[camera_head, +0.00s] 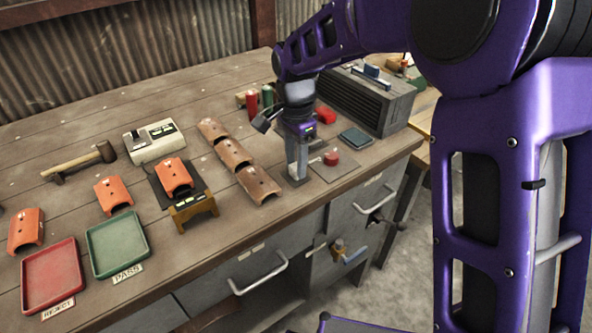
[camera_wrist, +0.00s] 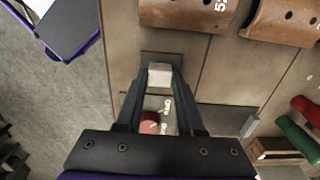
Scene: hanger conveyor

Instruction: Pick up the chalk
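A pale, off-white block (camera_wrist: 160,74), which I take to be the chalk, stands on a small dark pad (camera_wrist: 176,59) near the table's front edge in the wrist view. My gripper (camera_wrist: 160,80) points down at it, with one dark fingertip on each side of the block. The fingertips lie very close to its sides; whether they press on it I cannot tell. In the head view my gripper (camera_head: 297,168) is low over the dark pad, and the block is hard to tell apart from the fingers.
A red round piece (camera_head: 331,158) lies on a pad just right of my gripper. Curved orange tiles (camera_head: 233,151) stand in a row to its left. Red and green cylinders (camera_head: 252,103) and a grey ribbed box (camera_head: 368,99) are behind. A red tray (camera_head: 78,262) and green tray (camera_head: 146,238) lie front left.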

